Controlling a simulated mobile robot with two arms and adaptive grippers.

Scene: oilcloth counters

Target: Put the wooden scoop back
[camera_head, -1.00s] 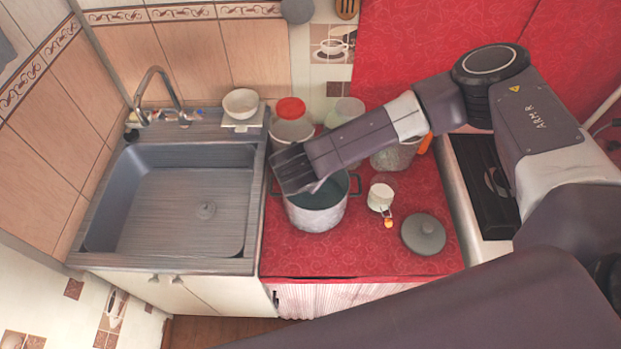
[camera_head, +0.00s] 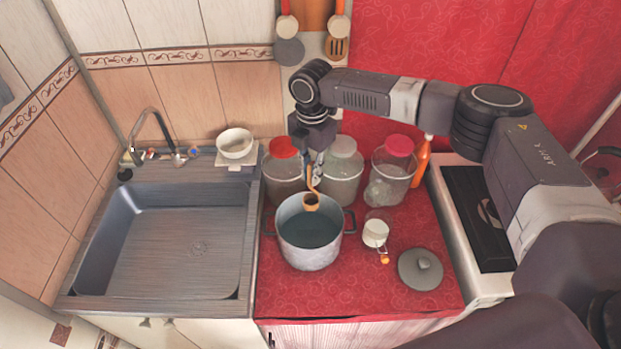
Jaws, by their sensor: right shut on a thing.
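The wooden scoop (camera_head: 311,202) hangs from my right gripper (camera_head: 313,165), its small round bowl over the back rim of the grey pot (camera_head: 310,256). My right gripper is shut on the scoop's handle and points down in front of the jars. The pot stands open on the red counter, with dark liquid inside. My left gripper is not in view.
A red-lidded jar (camera_head: 284,175), a pale-lidded jar (camera_head: 342,168) and another red-lidded jar (camera_head: 391,172) stand behind the pot. Utensils hang on the wall above; a sink (camera_head: 165,240) is left.

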